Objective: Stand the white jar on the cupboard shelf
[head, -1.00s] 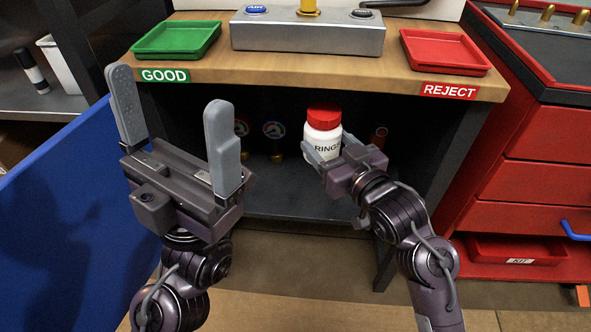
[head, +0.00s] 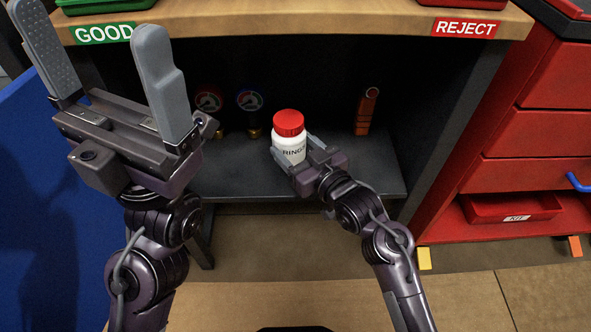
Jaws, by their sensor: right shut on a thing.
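The white jar (head: 288,142) has a red lid and dark lettering that reads "RING" in part. It is upright in the head view, at the front part of the cupboard shelf (head: 240,186). My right gripper (head: 296,150) is shut on the jar from the right and front. The jar's base is low near the shelf surface; I cannot tell whether it touches. My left gripper (head: 105,75) is open and empty, raised at the left in front of the cupboard, with its fingers pointing up.
Two gauges (head: 208,100) (head: 249,101) stand at the back left of the shelf. An orange tool (head: 367,112) stands at the back right. The bench top (head: 300,22) overhangs the shelf. A red drawer cabinet (head: 535,130) is on the right. Shelf room is clear around the jar.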

